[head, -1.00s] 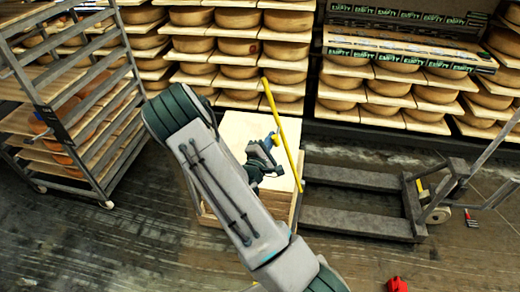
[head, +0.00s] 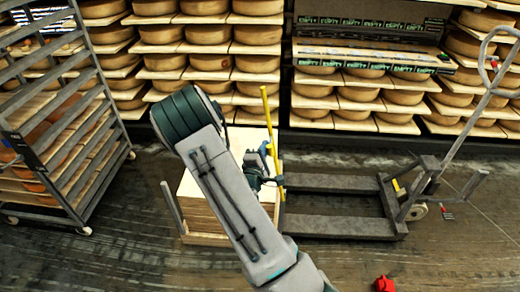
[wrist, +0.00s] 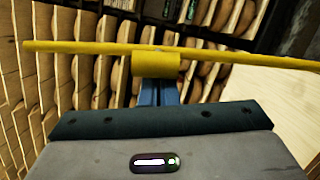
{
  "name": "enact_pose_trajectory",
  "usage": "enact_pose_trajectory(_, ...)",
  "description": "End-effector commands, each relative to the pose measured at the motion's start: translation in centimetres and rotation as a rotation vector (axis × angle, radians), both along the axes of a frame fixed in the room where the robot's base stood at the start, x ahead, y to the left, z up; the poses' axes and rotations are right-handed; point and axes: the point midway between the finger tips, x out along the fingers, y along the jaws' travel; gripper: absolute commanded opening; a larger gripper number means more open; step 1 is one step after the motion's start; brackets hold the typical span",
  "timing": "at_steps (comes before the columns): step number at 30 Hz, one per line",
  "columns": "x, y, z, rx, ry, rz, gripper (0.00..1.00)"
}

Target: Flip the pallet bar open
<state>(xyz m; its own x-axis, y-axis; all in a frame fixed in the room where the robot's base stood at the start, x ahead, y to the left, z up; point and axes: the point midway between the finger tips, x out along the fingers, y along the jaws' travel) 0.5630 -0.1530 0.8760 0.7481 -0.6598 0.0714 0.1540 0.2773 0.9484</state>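The long thin yellow bar (head: 266,108) stands steeply at the right side of a stack of pale wooden boards (head: 202,203), leaning slightly. My gripper (head: 268,150) is at the bar's middle, over the stack's right edge. In the wrist view the bar (wrist: 90,48) runs across the top, with a short, thicker yellow piece (wrist: 156,66) at its middle. The blue fingers of my gripper (wrist: 158,92) reach up to that piece, close together. Their tips are hidden, so I cannot tell whether they grip the bar or only touch it.
A grey pallet jack (head: 335,225) stands right of the stack, its handle at the far right. A grey rack (head: 60,120) is at left. Shelves of cheese wheels (head: 210,62) line the back. A red object (head: 384,284) lies on the floor. A grey post (head: 172,208) is left of the stack.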

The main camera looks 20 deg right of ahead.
Motion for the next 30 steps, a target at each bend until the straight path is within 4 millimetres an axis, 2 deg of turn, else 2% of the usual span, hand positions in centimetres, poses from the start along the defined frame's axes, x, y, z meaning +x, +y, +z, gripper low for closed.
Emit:
enact_pose_trajectory(1,-0.4,-0.9,0.3,-0.009,-0.005,-0.027,0.0)
enact_pose_trajectory(5,-0.1,-0.1,-0.3,-0.007,-0.006,-0.025,0.0)
enact_pose_trajectory(11,1.2,3.9,-2.1,-0.001,0.001,0.0,0.0)
enact_pose_trajectory(15,-1.6,6.4,-2.1,-0.003,0.005,0.004,0.0)
enact_pose_trajectory(21,-4.5,8.6,-2.4,-0.003,0.004,-0.002,0.0)
enact_pose_trajectory(30,-6.1,10.0,-2.4,-0.003,0.002,-0.002,0.0)
